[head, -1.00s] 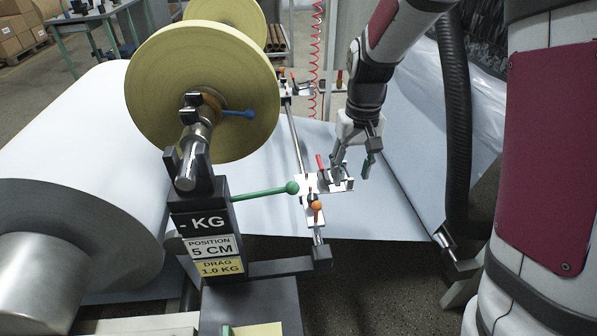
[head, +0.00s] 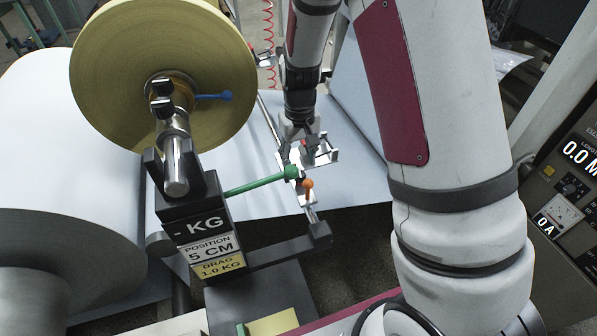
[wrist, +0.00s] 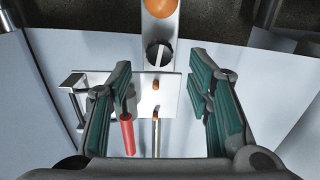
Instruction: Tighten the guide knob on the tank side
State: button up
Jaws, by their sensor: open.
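A silver guide bracket on a rail (head: 320,157) sits right of the green-ball lever (head: 290,172). In the wrist view its flat plate (wrist: 174,103) carries a black fluted knob (wrist: 158,53) on its top edge and a red-handled clamp (wrist: 127,135) at its left. An orange ball knob (head: 307,184) is on the same rail toward the front; it also shows in the wrist view (wrist: 160,6). My gripper (head: 300,150) is open over the bracket. Its green-padded fingers (wrist: 162,88) stand either side of the plate's middle, with nothing held between them. I cannot tell which knob is the guide knob.
A yellow roll (head: 150,70) on a spindle with a blue lever (head: 213,96) stands left of the gripper. The black stand (head: 195,207) carries drag labels. A white paper roll (head: 60,150) is at left, a control panel (head: 570,180) at right.

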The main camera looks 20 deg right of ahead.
aim_at(300, 178)
jog(key=shift+f+b, duration=0.35)
jog(key=shift+f, duration=1.95)
grip_shut()
